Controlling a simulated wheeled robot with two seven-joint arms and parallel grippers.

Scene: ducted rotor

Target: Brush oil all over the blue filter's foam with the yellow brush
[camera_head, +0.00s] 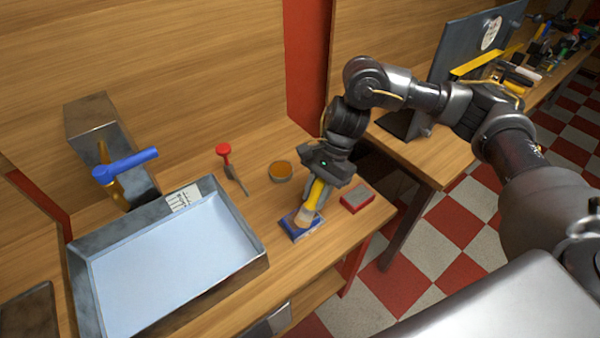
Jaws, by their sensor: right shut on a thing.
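The blue filter (291,230) lies flat on the wooden bench near its front edge. Its foam is largely covered by the brush. My right gripper (316,186) is shut on the yellow brush (317,192) and holds it steeply, bristles down. The pale bristles (305,217) are over the filter's foam and seem to touch it. How much of the foam is oiled cannot be told. A round dish of amber oil (281,171) stands behind the filter. My left gripper is not in view.
A red-framed filter (357,198) lies just right of the blue one. A red-handled tool (228,163) lies left of the oil. A metal tray (262,262) and a blue-handled tap (126,164) are further left. The bench ends close in front.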

